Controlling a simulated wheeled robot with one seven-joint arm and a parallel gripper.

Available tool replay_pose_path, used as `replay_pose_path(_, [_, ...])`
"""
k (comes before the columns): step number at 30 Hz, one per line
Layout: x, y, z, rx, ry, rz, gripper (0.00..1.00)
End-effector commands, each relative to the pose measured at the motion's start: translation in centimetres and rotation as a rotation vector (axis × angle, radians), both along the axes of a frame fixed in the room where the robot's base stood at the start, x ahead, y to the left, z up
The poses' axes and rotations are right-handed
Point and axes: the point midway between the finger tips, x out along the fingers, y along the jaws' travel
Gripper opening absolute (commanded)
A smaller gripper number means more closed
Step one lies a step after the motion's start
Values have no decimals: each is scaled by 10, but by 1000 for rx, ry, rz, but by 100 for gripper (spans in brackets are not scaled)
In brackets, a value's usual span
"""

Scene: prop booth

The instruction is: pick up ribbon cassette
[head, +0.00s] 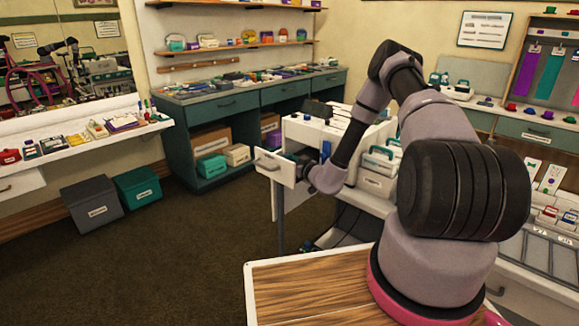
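I cannot make out a ribbon cassette for certain at this size. My arm reaches forward to a white cabinet (300,130) in the middle of the room. Its small white drawer (273,168) is pulled out to the left. My gripper (298,160) is at this drawer, behind its front panel. The fingertips and the inside of the drawer are hidden, so I cannot tell whether the gripper is open or holds anything. A small blue item (326,148) shows beside the gripper at the cabinet.
A white shelf (75,145) with small items runs along the left under a mirror. Grey (90,201) and green (138,187) bins stand below it. A teal counter (225,125) is at the back. White carriers (379,172) stand behind my arm. The brown floor at left is clear.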

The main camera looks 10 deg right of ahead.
Motion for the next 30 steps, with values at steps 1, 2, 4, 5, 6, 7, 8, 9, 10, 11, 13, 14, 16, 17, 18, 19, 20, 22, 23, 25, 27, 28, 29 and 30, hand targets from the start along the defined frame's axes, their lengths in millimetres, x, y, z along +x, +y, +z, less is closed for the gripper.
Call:
replay_pose_path(1, [0, 0, 0, 0, -1, 1, 0])
replay_pose_path(2, [0, 0, 0, 0, -1, 1, 0])
replay_pose_path(4, [0, 0, 0, 0, -1, 1, 0])
replay_pose_path(5, [0, 0, 0, 0, -1, 1, 0])
replay_pose_path(6, [0, 0, 0, 0, -1, 1, 0])
replay_pose_path(7, [0, 0, 1, 0, -1, 1, 0])
replay_pose_path(8, [0, 0, 2, 0, -1, 1, 0])
replay_pose_path(9, [0, 0, 5, 0, -1, 1, 0])
replay_pose_path(10, [0, 0, 8, 0, -2, 1, 0])
replay_pose_path(11, [1, 0, 12, -1, -3, 1, 0])
replay_pose_path(13, [0, 0, 24, -1, -4, 1, 0])
replay_pose_path(14, [0, -1, 30, -1, -4, 0, 0])
replay_pose_path(16, [1, 0, 46, 0, -4, 0, 0])
replay_pose_path(17, [0, 0, 52, -1, -4, 1, 0])
replay_pose_path(18, [0, -1, 60, -1, -5, 0, 0])
replay_pose_path(19, [0, 0, 66, -1, -4, 0, 0])
replay_pose_path(20, [0, 0, 71, -1, -4, 1, 0])
replay_pose_path(22, [0, 0, 82, -1, -4, 0, 0])
replay_pose_path(23, [0, -1, 86, -1, -3, -1, 0])
replay_pose_path(25, [0, 0, 93, 0, -1, 0, 0])
replay_pose_path(27, [0, 0, 98, 0, -1, 1, 0])
replay_pose_path(28, [0, 0, 99, 0, -1, 1, 0])
replay_pose_path(29, [0, 0, 100, 0, -1, 1, 0])
replay_pose_path(30, [0, 0, 101, 0, -1, 1, 0])
